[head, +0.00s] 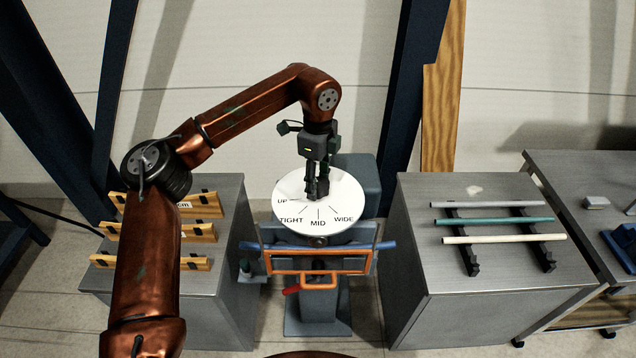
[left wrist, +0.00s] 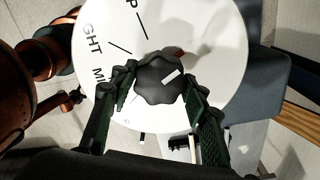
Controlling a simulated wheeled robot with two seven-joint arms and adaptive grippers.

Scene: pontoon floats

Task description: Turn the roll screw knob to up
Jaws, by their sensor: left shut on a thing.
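The roll screw knob (left wrist: 155,80) is dark and lobed, with a white pointer mark. It sits at the middle of a white round dial (head: 345,212) marked UP, TIGHT, MID and WIDE; the dial also fills much of the left wrist view (left wrist: 215,50). In the left wrist view the mark points to the upper right, away from the TIGHT and MID labels and to the right of the UP line. My left gripper (head: 318,192) reaches down from above and is shut on the knob, one finger on each side. In the head view its fingers hide most of the knob.
An orange frame (head: 318,252) and blue bar ends sit below the dial on the grey machine. A grey cabinet (head: 425,225) with several rods on racks stands right. Another cabinet (head: 235,225) with wooden pieces stands left, partly behind my arm. Dark blue posts stand behind.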

